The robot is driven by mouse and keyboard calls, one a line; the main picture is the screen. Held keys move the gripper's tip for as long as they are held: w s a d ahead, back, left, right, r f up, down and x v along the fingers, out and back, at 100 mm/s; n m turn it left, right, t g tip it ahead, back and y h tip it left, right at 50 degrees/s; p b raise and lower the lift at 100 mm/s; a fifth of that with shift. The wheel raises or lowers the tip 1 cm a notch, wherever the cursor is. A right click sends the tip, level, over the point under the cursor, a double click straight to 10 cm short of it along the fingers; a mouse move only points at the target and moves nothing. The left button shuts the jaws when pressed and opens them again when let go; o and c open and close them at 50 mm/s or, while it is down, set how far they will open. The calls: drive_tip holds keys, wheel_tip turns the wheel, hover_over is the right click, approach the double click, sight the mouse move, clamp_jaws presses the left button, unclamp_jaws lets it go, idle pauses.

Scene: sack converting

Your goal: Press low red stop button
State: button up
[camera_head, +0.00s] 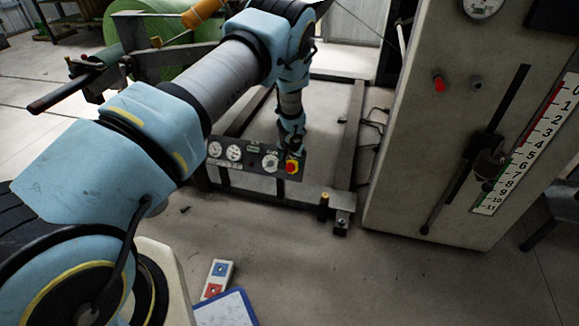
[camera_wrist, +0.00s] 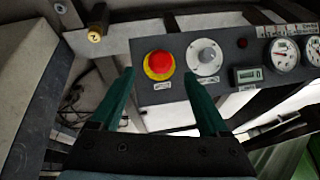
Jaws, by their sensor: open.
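The red stop button (camera_head: 291,167) with its yellow ring sits at the right end of a low dark control panel (camera_head: 229,163). In the wrist view the red stop button (camera_wrist: 159,62) lies just beyond and between my fingertips, left of a grey knob (camera_wrist: 206,57). My gripper (camera_wrist: 160,75) is open and empty, its two green fingers pointing at the panel. Whether a fingertip touches the panel, I cannot tell. In the head view my arm reaches down over the panel and the fingers are hard to make out.
A tall cabinet (camera_head: 400,130) with a red button (camera_head: 438,84), a lever slot and a number scale stands at the right. A metal frame surrounds the panel. A two-button box (camera_head: 217,279) and a blue-edged clipboard (camera_head: 228,309) lie low in front.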

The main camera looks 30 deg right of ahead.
sight(290, 166)
drive_tip(key=x, duration=0.5)
drive_tip(key=shift+w+f+b, duration=0.1)
drive_tip(key=shift+f+b, duration=0.1)
drive_tip(key=shift+b, duration=0.1)
drive_tip(key=shift+c, duration=0.4)
clamp_jaws()
idle(0.7)
